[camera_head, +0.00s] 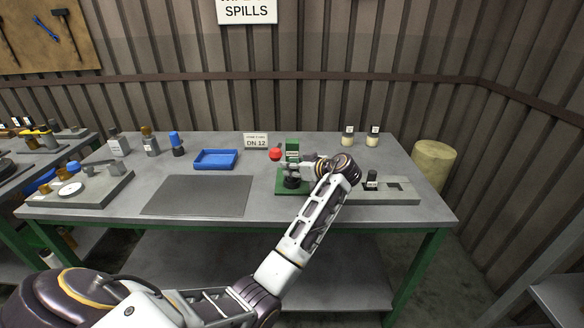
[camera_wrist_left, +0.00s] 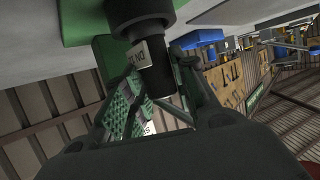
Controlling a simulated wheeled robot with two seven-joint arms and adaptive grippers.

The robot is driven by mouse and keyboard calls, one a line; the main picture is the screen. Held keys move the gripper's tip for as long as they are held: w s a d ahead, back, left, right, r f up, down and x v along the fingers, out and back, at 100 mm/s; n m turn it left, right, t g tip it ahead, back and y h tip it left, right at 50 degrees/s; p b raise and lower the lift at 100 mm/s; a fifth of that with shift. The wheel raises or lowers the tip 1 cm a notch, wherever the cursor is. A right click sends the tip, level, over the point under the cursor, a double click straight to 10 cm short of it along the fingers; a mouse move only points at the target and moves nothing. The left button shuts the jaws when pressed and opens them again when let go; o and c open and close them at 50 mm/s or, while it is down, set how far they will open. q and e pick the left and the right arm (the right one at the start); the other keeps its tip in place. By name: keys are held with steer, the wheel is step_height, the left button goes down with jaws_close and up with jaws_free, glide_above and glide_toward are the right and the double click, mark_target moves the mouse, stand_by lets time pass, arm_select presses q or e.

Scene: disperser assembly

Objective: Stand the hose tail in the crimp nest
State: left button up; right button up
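A green press (camera_head: 292,146) with a red ball knob (camera_head: 275,154) stands near the middle of the bench. A black round nest (camera_head: 291,183) sits on its green base; the wrist view shows the nest (camera_wrist_left: 138,12) at the top. My left gripper (camera_head: 298,169) reaches in from the right. Its fingers (camera_wrist_left: 160,85) lie either side of the tail; whether they touch it is unclear. My right gripper is out of view.
A grey slotted block (camera_head: 400,193) with a small black labelled part (camera_head: 372,178) lies right of the press. A dark mat (camera_head: 197,195) leaves free room at left.

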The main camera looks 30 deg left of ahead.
arm_select(q)
steer(key=o, duration=0.3)
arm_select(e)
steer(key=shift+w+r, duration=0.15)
arm_select(q)
steer(key=shift+r, duration=0.1)
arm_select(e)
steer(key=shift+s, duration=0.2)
arm_select(q)
steer(key=shift+d, duration=0.15)
steer(key=shift+d+r, duration=0.2)
steer(key=shift+d, duration=0.15)
steer(key=v, duration=1.1)
steer(key=shift+s+p, duration=0.1)
steer(key=shift+p, duration=0.2)
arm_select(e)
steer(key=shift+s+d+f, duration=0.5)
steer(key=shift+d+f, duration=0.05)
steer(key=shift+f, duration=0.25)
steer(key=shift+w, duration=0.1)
